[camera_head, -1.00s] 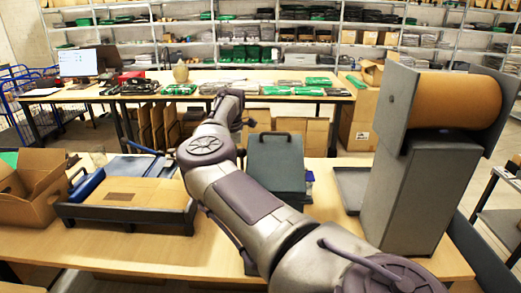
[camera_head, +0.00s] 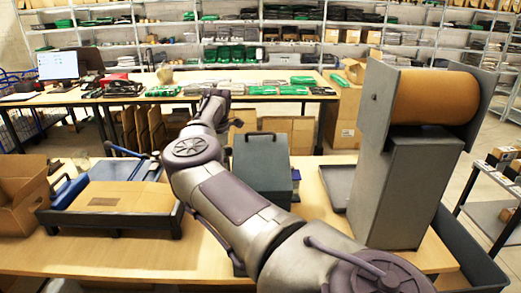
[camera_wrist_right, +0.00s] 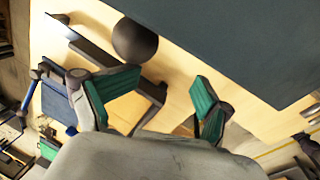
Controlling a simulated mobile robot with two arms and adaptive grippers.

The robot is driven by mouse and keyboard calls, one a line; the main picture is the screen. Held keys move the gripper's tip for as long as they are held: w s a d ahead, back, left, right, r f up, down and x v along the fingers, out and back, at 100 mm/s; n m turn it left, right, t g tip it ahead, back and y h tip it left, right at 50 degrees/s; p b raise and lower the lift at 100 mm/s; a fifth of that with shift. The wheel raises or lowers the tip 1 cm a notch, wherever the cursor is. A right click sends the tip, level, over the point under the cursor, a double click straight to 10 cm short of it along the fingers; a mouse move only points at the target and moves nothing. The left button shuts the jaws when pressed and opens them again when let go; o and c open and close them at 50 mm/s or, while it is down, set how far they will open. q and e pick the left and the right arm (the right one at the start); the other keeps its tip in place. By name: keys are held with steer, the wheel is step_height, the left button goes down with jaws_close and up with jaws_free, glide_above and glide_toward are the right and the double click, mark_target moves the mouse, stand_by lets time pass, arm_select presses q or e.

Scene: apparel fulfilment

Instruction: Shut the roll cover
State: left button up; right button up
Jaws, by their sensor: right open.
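A brown paper roll (camera_head: 435,97) sits between grey side plates on top of a tall grey stand (camera_head: 397,190), at the right of the table in the head view. I cannot make out a separate roll cover. My right arm crosses the head view from the lower right towards the upper left, and its gripper cannot be made out there. In the right wrist view, my right gripper (camera_wrist_right: 162,100) has its green-padded fingers wide apart with nothing between them. A large dark grey surface (camera_wrist_right: 225,45) fills the upper right there. My left gripper is in neither view.
A dark grey box with a handle (camera_head: 262,170) stands behind my arm. A shallow tray (camera_head: 109,221) holding flat cardboard and an open carton (camera_head: 22,197) are on the left. A flat dark tray (camera_head: 338,186) lies beside the stand. The table's front is mostly clear.

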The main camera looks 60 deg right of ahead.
steer(key=shift+d, duration=0.1)
step_height(320, 180, up, 8)
steer(key=p, duration=0.4)
stand_by(0.8)
